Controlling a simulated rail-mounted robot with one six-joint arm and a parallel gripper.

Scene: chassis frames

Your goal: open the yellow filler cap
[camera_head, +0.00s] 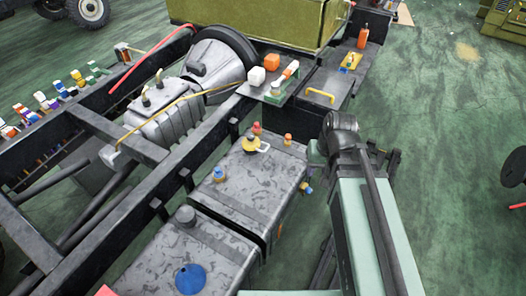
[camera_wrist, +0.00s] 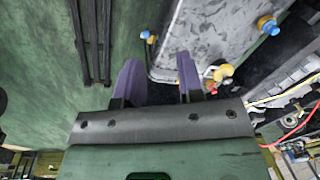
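The yellow filler cap (camera_head: 250,144) sits on top of the grey fuel tank (camera_head: 237,202) in the head view, towards its far end. A yellow cap with red beside it (camera_wrist: 221,73), probably the same one, shows in the wrist view to the right of my right-hand finger. My gripper (camera_wrist: 158,62) has two purple fingers standing apart, with nothing visible between them. It is beside the tank's edge, apart from the cap. In the head view my arm reaches the tank's right side, and the fingers cannot be made out.
Red-orange caps (camera_head: 288,139) and a blue cap (camera_head: 220,174) stand near the yellow one. A blue-and-yellow fitting (camera_head: 306,188) sticks out of the tank's side. Dark frame rails run left; green floor is open right.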

